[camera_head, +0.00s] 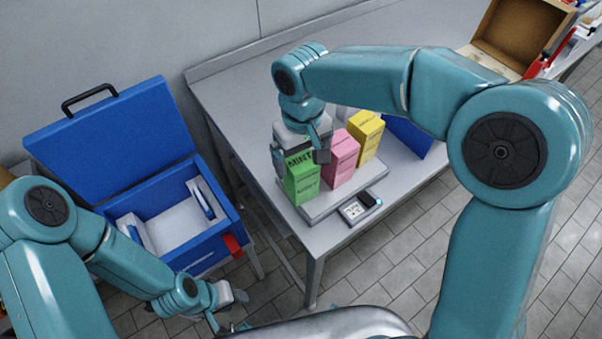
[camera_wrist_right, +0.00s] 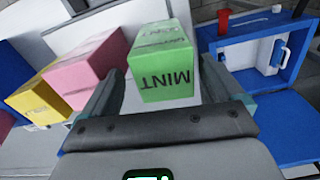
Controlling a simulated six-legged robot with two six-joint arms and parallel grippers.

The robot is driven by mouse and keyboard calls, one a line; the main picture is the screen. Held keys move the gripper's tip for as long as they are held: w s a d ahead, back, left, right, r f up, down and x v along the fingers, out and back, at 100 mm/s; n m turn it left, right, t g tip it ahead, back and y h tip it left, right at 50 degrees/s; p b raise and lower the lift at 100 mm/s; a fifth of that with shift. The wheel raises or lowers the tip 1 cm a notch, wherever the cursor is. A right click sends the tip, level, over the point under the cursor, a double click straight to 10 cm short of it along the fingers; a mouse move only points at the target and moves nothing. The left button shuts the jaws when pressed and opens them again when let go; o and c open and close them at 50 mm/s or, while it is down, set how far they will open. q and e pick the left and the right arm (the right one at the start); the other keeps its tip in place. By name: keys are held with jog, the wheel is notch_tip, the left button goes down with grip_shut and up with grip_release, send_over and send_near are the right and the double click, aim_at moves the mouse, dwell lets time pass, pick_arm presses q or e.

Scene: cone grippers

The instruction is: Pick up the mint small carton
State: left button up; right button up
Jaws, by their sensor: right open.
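The mint small carton (camera_head: 302,183) is a green box marked MINT, upright at the near left end of a grey platform (camera_head: 322,205) on the table. My right gripper (camera_head: 301,160) is open above it, with its fingers toward opposite sides of the carton's top. In the right wrist view the mint carton (camera_wrist_right: 163,62) lies ahead between the two spread fingers of the right gripper (camera_wrist_right: 165,88), with gaps visible. My left gripper (camera_head: 228,308) hangs low at the bottom left, away from the cartons; its jaw opening is unclear.
A pink carton (camera_head: 342,155) stands close beside the mint one, then a yellow carton (camera_head: 367,137). A small display (camera_head: 354,209) sits at the platform's front. An open blue cooler box (camera_head: 185,245) stands left of the table.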

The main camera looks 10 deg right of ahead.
jog(key=shift+s+a+f, duration=0.1)
jog(key=shift+s+f, duration=0.1)
notch_tip(320, 180, down, 5)
jog(key=shift+w+f+p, duration=0.1)
jog(key=shift+w+p, duration=0.05)
jog(key=shift+p, duration=0.3)
jog(key=shift+s+a, duration=0.15)
jog(key=shift+s, duration=0.05)
jog(key=shift+w, duration=0.2)
jog(key=c, duration=0.9)
jog(key=shift+c, duration=1.4)
jog(key=shift+s, duration=0.1)
